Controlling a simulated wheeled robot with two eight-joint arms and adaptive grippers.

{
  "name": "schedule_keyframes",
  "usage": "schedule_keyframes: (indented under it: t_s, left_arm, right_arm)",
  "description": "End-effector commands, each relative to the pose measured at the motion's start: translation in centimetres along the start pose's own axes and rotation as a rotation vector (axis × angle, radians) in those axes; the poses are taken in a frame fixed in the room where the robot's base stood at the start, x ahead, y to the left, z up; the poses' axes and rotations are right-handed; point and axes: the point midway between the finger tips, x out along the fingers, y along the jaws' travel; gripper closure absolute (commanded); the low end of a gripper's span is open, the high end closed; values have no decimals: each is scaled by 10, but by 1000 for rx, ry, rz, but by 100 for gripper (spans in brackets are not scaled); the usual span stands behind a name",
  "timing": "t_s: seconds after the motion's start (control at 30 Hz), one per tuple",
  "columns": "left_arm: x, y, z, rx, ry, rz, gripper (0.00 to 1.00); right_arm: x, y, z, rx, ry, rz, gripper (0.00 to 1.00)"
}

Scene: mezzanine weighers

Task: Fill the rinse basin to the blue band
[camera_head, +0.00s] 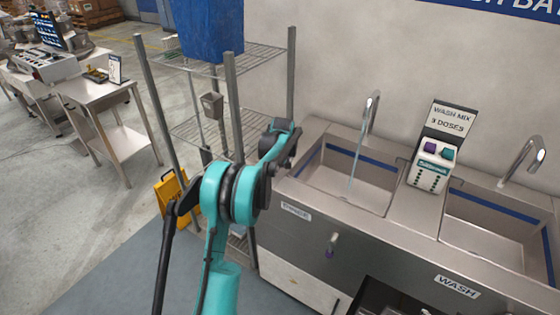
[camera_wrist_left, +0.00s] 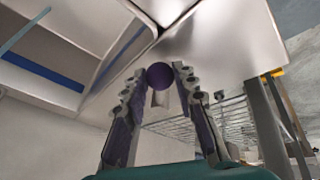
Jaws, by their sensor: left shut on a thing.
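The rinse basin (camera_head: 345,190) is the left sink, with a blue band (camera_head: 362,157) around its inner wall. A thin stream of water (camera_head: 354,165) falls into it from the rinse tap (camera_head: 372,105). I cannot make out the water level. My left gripper (camera_head: 287,150) is at the left end of the sink counter. In the left wrist view its fingers (camera_wrist_left: 158,78) are shut on a round purple knob (camera_wrist_left: 160,76), which the gripper hides in the head view. The basin and its blue band (camera_wrist_left: 42,70) also show there. My right gripper is not in view.
The wash basin (camera_head: 490,240) and its tap (camera_head: 528,155) are at the right. A dispenser (camera_head: 430,165) stands between the basins under a "WASH MIX 3 DOSES" sign (camera_head: 450,118). Wire shelving (camera_head: 255,65) stands behind my arm.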

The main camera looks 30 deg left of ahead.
Motion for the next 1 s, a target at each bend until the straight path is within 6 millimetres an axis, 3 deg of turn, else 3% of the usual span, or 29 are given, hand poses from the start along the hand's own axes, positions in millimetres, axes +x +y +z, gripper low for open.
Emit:
schedule_keyframes:
  t_s: [0.77, 0.8, 0.83, 1.0]
  left_arm:
    - [1, 8, 2, -92, 18, -37, 100]
    - [1, 8, 2, -92, 18, -37, 62]
    - [1, 8, 2, -92, 18, -37, 54]
    - [1, 8, 2, -92, 18, -37, 51]
  right_arm:
    - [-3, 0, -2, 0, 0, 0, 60]
    - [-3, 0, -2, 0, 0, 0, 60]
    - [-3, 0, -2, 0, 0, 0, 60]
    - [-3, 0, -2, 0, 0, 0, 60]
